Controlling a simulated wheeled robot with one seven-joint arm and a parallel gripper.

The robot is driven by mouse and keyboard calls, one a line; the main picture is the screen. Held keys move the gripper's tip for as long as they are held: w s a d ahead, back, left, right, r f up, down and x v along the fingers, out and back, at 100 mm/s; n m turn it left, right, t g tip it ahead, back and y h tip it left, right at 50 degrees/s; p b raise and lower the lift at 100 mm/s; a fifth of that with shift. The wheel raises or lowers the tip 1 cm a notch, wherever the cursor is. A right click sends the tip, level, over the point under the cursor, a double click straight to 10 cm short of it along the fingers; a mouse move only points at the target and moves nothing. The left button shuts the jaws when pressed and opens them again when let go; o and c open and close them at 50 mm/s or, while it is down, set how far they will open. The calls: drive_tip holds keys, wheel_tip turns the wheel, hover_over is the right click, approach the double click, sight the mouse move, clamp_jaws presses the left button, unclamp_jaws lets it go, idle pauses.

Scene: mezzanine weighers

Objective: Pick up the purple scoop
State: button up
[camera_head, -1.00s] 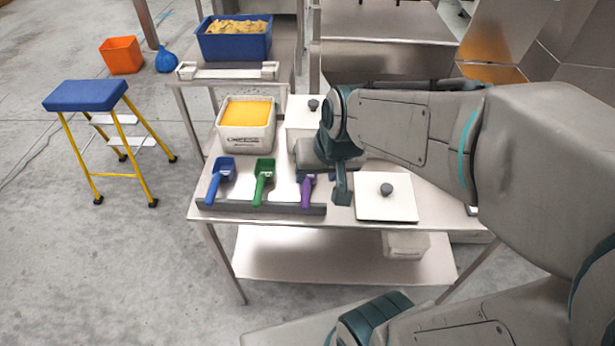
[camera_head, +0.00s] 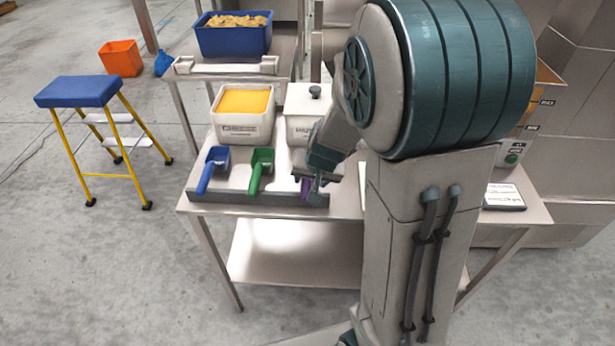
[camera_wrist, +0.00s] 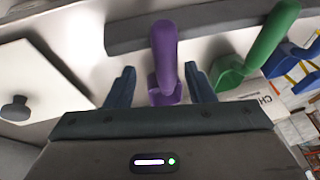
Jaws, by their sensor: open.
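The purple scoop (camera_wrist: 164,60) lies between the two spread fingers of my gripper (camera_wrist: 160,88) in the wrist view. Its handle rests over the grey rack bar and its cup is nearest the palm. Both fingers show space beside the scoop, so my gripper is open around it without a grip. In the head view my gripper (camera_head: 314,182) is low at the right end of the rack, and only a little of the purple scoop (camera_head: 306,188) shows behind it.
A green scoop (camera_head: 260,168) and a blue scoop (camera_head: 212,168) lie left of it on the grey rack bar (camera_head: 255,199). Behind stand a white tub of yellow contents (camera_head: 243,125) and a lidded white tub (camera_head: 300,127). A white lid with a dark knob (camera_wrist: 30,95) lies close on the other side.

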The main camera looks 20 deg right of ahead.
drive_tip(key=x, duration=0.2)
drive_tip(key=b+x, duration=0.2)
drive_tip(key=x, duration=0.1)
drive_tip(key=shift+w+a+f, duration=0.15)
drive_tip(key=shift+w+a, duration=0.1)
drive_tip(key=shift+w, duration=0.2)
clamp_jaws()
